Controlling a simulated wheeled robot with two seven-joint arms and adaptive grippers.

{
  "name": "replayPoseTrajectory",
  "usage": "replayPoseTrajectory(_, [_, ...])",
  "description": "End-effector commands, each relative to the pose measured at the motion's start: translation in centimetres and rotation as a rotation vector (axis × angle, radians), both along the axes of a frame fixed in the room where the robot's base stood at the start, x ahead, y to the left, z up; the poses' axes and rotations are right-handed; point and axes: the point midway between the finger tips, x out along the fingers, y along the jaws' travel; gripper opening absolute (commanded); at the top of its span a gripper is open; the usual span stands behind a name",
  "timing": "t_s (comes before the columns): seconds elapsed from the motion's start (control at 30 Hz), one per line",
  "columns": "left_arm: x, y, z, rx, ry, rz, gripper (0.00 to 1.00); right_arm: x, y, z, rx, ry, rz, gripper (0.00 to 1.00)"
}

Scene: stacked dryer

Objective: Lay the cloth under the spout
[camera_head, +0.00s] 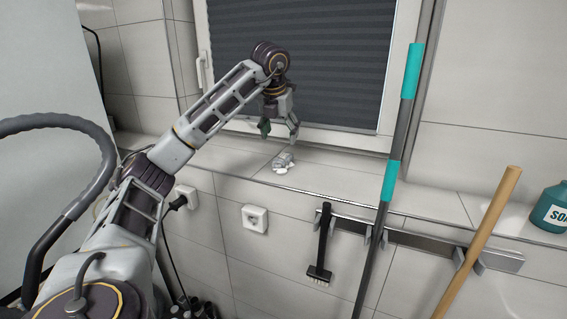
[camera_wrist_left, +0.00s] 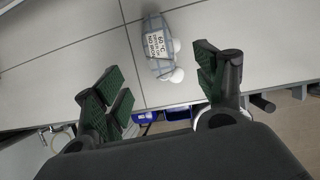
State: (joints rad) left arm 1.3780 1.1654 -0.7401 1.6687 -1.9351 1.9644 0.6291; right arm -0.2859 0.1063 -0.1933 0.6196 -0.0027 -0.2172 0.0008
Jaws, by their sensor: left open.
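My left gripper (camera_head: 280,131) is open and empty above the tiled window ledge. Below it on the ledge lies a small grey-white bundle (camera_head: 284,160), apart from the fingers. In the left wrist view the bundle (camera_wrist_left: 157,42) has blue-grey bands, a white label with print and white round bits at its side. It lies ahead of and between the open fingers of the left gripper (camera_wrist_left: 161,88). I cannot tell whether this bundle is the cloth. I see no spout. My right gripper is not in view.
The ledge (camera_head: 340,182) is clear right of the bundle. A rail (camera_head: 430,243) below holds a black brush (camera_head: 321,245), a teal-banded pole (camera_head: 391,180) and a wooden handle (camera_head: 482,235). A teal bottle (camera_head: 550,208) stands far right. A window with a dark blind (camera_head: 320,70) is behind.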

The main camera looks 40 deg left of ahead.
Motion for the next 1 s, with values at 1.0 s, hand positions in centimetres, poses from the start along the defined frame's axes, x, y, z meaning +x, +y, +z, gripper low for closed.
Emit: replayPoseTrajectory(1.0, [2.2,1.1,-6.0,0.000,0.000,0.000,0.71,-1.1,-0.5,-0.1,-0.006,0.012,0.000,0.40])
